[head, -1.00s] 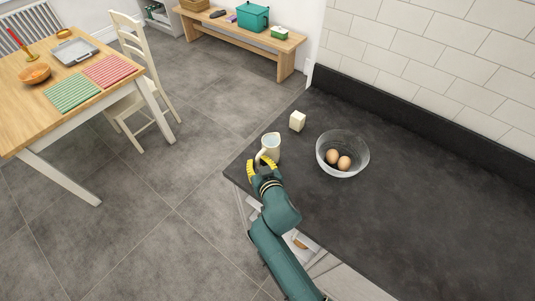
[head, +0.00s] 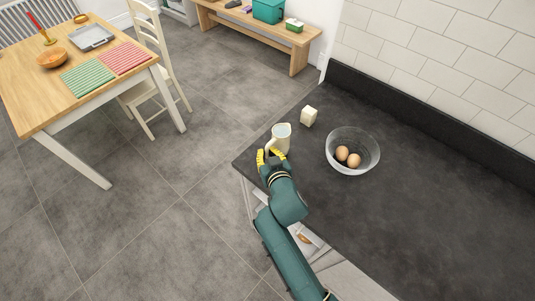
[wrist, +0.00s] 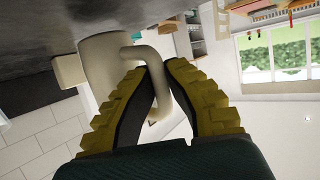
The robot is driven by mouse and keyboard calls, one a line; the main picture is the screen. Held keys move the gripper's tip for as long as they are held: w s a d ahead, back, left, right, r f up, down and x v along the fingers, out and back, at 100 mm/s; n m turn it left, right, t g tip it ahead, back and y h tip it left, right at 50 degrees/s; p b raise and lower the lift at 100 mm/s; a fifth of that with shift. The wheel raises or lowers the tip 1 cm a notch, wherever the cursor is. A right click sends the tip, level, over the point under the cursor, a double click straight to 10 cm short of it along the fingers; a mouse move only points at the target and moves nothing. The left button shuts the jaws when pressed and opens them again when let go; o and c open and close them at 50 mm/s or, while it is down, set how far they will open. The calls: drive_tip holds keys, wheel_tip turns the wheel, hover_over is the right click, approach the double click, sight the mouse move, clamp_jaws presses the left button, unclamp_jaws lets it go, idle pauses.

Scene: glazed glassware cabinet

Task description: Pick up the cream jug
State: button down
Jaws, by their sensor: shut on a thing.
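The cream jug (head: 282,136) is a small cream-coloured jug near the left corner of the dark worktop, with its handle toward my arm. My gripper (head: 271,154) is at the near side of the jug. In the wrist view, the two yellow-edged fingers of my gripper (wrist: 157,72) are closed together on the handle of the jug (wrist: 104,60). The jug's body is beyond the fingertips. I cannot tell whether the jug's base touches the worktop.
A glass bowl (head: 370,160) with two brown eggs (head: 347,156) stands to the right of the jug. A small cream block (head: 308,116) stands behind it. The worktop's left edge (head: 240,158) is close. The worktop (head: 450,215) is clear at right.

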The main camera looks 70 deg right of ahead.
drive_tip(key=shift+r+p, duration=0.8)
drive_tip(key=shift+r, duration=3.55)
